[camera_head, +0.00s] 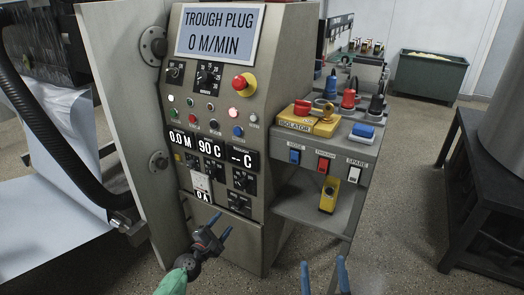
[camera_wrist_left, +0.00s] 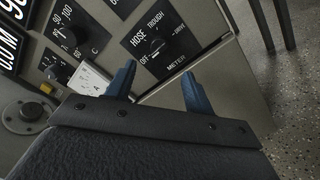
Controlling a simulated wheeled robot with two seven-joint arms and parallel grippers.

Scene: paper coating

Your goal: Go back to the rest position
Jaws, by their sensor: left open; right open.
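My left gripper (camera_head: 221,228) has blue fingertips and hangs in front of the lower part of the grey control cabinet (camera_head: 225,240). In the left wrist view the gripper (camera_wrist_left: 157,88) is open and empty, with its two blue fingers apart. Beyond them is a selector knob (camera_wrist_left: 156,46) on a black plate marked HOSE, TROUGH, OFF and METER; I cannot tell whether the fingers touch the panel. My right gripper (camera_head: 324,276) shows only as two blue fingertips at the bottom edge, apart with nothing between them. The rest of it is out of frame.
The display (camera_head: 220,33) reads TROUGH PLUG, 0 M/MIN. A red emergency button (camera_head: 244,83) sits below it. A side shelf (camera_head: 310,208) holds a yellow isolator (camera_head: 310,120) and switches. White paper (camera_head: 45,225) lies left. A dark stand (camera_head: 485,200) is right; floor between is clear.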

